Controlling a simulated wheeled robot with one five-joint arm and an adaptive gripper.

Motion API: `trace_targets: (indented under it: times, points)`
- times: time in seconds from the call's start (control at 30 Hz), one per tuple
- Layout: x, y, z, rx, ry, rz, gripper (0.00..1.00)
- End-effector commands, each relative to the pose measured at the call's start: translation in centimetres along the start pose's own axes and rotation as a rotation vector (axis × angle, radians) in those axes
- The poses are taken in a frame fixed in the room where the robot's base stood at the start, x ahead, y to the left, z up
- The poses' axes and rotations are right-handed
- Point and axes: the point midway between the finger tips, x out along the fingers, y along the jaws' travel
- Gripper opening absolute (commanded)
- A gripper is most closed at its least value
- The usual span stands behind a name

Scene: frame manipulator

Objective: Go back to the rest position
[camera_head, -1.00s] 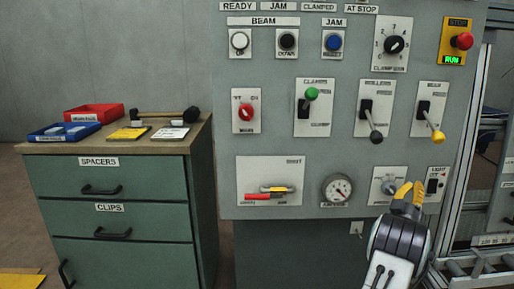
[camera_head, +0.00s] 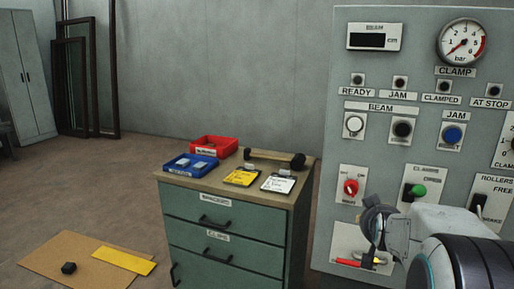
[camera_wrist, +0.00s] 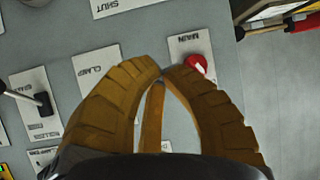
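My arm shows at the lower right in the head view, in front of the control panel (camera_head: 330,130). Its fingers cannot be made out there. In the wrist view my gripper (camera_wrist: 162,72) has its ribbed yellow-brown fingers drawn together, tips meeting or nearly so, with nothing seen between them. Behind the fingers is the panel face, upside down. The red main knob (camera_wrist: 194,65) is just beyond the right fingertip, and the clamp plate (camera_wrist: 92,68) is partly hidden by the left finger. The fingers appear apart from the panel, though the exact gap cannot be told.
A green drawer cabinet (camera_head: 222,228) stands left of the panel, with a red bin (camera_head: 214,146), a blue bin (camera_head: 190,167) and a black-ended tool (camera_head: 274,158) on top. Brown and yellow sheets lie on the floor at left.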

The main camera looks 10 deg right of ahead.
Motion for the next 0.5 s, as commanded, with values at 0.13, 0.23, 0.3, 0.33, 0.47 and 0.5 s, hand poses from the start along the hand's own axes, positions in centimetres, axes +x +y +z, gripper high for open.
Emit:
trace_targets:
  times: [0.13, 0.23, 0.3, 0.33, 0.47, 0.5]
  points:
    - [-8.4, -5.8, -0.2, -0.075, -0.168, -0.116, 0.00]
    - [-13.8, -8.3, 1.2, -0.133, -0.287, -0.180, 0.00]
    - [-17.5, -9.5, 2.4, -0.176, -0.367, -0.220, 0.00]
    - [-19.0, -9.8, 2.9, -0.195, -0.399, -0.235, 0.00]
    - [-24.9, -10.5, 5.0, -0.273, -0.524, -0.289, 0.00]
    - [-26.5, -10.5, 5.6, -0.296, -0.558, -0.302, 0.00]
